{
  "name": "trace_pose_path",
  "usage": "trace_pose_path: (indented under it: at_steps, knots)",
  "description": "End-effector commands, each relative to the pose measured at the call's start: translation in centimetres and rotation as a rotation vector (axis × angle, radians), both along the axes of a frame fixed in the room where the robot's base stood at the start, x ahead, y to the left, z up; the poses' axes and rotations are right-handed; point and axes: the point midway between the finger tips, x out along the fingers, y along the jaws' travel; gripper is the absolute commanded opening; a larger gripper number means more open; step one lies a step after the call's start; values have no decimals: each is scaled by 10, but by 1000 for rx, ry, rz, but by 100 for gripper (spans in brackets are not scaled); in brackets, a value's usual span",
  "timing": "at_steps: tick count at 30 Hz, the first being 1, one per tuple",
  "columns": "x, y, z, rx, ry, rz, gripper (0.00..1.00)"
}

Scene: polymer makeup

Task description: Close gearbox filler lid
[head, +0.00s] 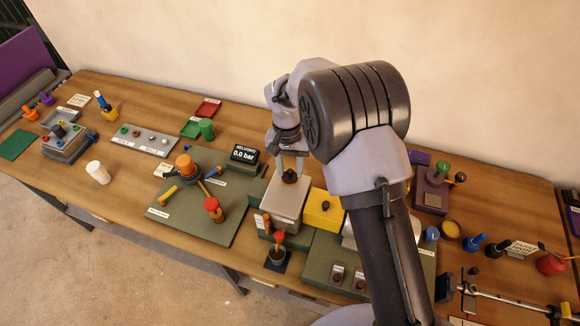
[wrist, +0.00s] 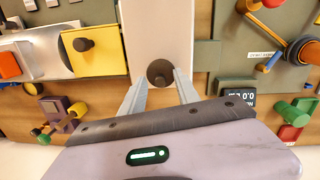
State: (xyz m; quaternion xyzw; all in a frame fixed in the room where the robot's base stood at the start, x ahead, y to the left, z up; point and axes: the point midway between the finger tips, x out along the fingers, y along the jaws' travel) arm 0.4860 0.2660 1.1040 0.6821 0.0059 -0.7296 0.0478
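A pale grey box-shaped housing (head: 284,204) with a dark round knob (head: 289,176) on its top stands mid-table; I take this for the gearbox filler lid, but no label confirms it. My gripper (head: 291,168) points down over the knob. In the wrist view, my gripper's two fingers (wrist: 160,76) are apart, on either side of the dark knob (wrist: 160,72), with the pale top surface (wrist: 158,28) beyond. The fingers look open, with small gaps to the knob; contact is not clear. The lid's hinge and edges cannot be made out.
A yellow box (head: 323,211) with a dark knob stands close to the right of the housing. A gauge display (head: 244,154) reading 0.0 bar stands behind left. A green board (head: 195,215) with an orange-capped part lies left. A red-topped cup (head: 278,251) stands in front.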

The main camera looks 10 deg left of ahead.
Motion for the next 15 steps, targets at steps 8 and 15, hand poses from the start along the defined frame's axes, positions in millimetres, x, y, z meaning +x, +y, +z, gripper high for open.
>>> trace_pose_path:
  at_steps: [8,15]
  knots:
    - [1,1,4,1,-2,0,38]
    - [5,4,53,3,-6,0,38]
